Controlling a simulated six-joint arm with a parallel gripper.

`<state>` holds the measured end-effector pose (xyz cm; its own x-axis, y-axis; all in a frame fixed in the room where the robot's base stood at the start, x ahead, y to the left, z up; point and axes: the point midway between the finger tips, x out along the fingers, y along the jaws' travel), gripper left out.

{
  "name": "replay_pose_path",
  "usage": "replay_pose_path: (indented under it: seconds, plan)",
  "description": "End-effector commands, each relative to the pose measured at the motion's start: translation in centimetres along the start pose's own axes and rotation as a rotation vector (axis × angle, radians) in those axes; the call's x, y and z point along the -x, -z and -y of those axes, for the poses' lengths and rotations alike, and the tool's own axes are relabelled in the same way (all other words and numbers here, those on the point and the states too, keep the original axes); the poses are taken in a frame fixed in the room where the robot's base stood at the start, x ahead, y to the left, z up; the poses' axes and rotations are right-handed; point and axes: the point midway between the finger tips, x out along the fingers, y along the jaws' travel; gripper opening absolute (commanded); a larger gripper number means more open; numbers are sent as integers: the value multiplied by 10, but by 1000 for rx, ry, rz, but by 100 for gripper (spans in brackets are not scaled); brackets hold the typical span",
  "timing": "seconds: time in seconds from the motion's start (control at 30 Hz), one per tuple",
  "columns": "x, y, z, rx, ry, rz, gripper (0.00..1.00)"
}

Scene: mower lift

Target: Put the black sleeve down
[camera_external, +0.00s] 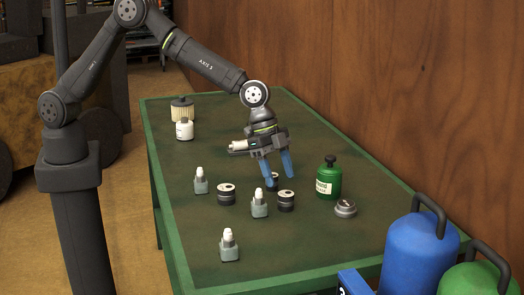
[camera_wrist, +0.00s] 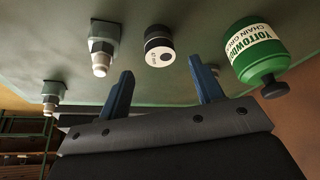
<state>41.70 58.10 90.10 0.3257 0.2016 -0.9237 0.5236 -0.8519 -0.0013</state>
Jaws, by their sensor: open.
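Several short black cylinders with a pale band stand on the green table. The frames do not show which is the black sleeve. My gripper (camera_external: 280,181) is open, with two blue fingers pointing down and nothing between them. In the wrist view one black cylinder (camera_wrist: 159,46) stands upright beyond and between the open fingertips (camera_wrist: 161,66), apart from them.
Grey fittings with white tips (camera_external: 259,204) stand close by, another (camera_external: 229,245) nearer the front. A green bottle (camera_external: 328,178) and a small round grey part (camera_external: 345,208) are to the right. A white bottle (camera_external: 184,129) and a filter (camera_external: 182,108) stand at the back. The table's front right (camera_external: 300,255) is clear.

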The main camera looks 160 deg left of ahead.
Motion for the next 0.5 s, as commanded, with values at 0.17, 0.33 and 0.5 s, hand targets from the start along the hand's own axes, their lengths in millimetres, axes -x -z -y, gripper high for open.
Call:
replay_pose_path:
  seconds: [0.17,0.33,0.5]
  plan:
    - [33,1,0,0,1,-2,60]
    - [49,0,0,0,0,-1,60]
    - [53,0,0,0,0,0,60]
